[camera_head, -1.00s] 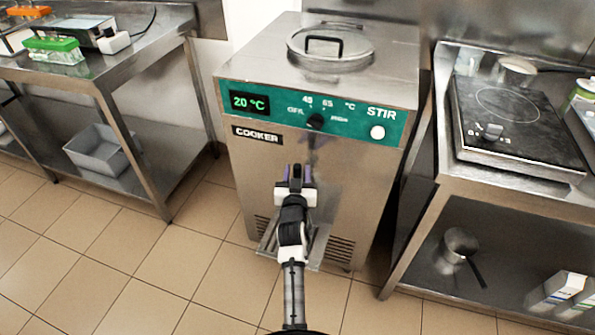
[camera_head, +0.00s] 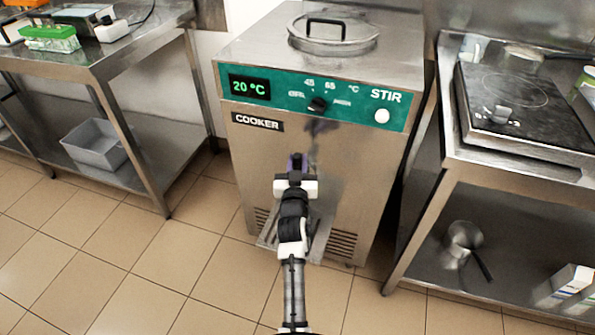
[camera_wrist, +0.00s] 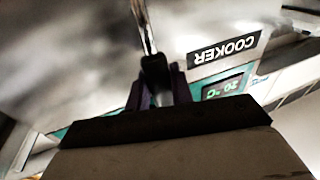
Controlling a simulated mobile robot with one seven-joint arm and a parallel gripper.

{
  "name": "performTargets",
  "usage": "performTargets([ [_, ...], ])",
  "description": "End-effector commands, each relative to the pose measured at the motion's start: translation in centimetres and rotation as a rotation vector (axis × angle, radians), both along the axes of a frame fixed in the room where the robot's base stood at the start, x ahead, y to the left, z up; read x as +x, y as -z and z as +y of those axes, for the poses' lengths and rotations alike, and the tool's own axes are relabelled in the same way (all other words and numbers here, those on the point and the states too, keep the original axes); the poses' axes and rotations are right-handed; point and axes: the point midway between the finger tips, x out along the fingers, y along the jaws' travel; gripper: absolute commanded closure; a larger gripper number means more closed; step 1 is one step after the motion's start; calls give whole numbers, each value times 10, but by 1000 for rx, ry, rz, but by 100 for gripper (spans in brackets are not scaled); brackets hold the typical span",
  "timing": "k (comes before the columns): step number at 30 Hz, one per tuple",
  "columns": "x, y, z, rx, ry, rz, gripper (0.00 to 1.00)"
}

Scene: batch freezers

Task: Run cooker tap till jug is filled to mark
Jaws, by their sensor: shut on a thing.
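The steel cooker (camera_head: 335,150) stands ahead with its lid shut and its display at 20 °C. My gripper (camera_head: 297,163) is at the middle of its front, below the black name plate. In the wrist view my gripper (camera_wrist: 158,92) is shut on the black end of a thin steel rod, which looks like the tap lever (camera_wrist: 155,68). The tap's spout is hidden behind my gripper and arm. The jug and its mark cannot be made out in either view. A small drip shelf (camera_head: 318,243) shows low on the front, partly covered by my arm.
A steel table with a hotplate (camera_head: 520,105) is on the right, with a pan (camera_head: 462,240) on its lower shelf. Another steel table on the left bears a green rack (camera_head: 50,38), with a grey bin (camera_head: 97,143) below. The tiled floor between is clear.

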Motion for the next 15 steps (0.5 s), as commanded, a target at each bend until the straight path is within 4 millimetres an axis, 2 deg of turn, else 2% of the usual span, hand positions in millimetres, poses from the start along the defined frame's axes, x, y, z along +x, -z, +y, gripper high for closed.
performTargets([
  [1, 0, 7, 0, -6, 0, -19, 100],
  [15, -10, 4, 4, -44, -1, -139, 100],
])
